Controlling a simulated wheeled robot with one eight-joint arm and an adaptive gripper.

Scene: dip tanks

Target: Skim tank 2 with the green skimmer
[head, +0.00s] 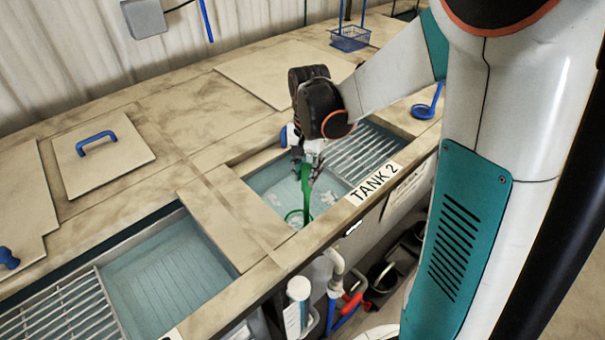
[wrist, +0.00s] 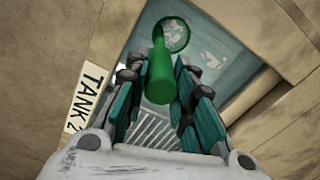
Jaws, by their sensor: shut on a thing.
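My gripper (head: 311,160) is shut on the handle of the green skimmer (head: 305,192) over tank 2. In the wrist view the green handle (wrist: 161,80) sits between my fingers (wrist: 160,105), and the skimmer's ring points away from me. In the head view the ring (head: 298,217) is low in the tank 2 opening, by its near left corner; I cannot tell how deep it is. Tank 2 (head: 262,180) holds pale blue liquid with whitish patches of scum on it. The "TANK 2" label (head: 375,184) is on its front edge and also shows in the wrist view (wrist: 85,100).
A metal grating (head: 362,152) covers tank 2's right part. Another open tank (head: 165,275) with a grating (head: 65,318) lies to the left. A lid with a blue handle (head: 97,143), a blue ladle-like tool (head: 427,107) and a blue basket (head: 350,38) are on the counter.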

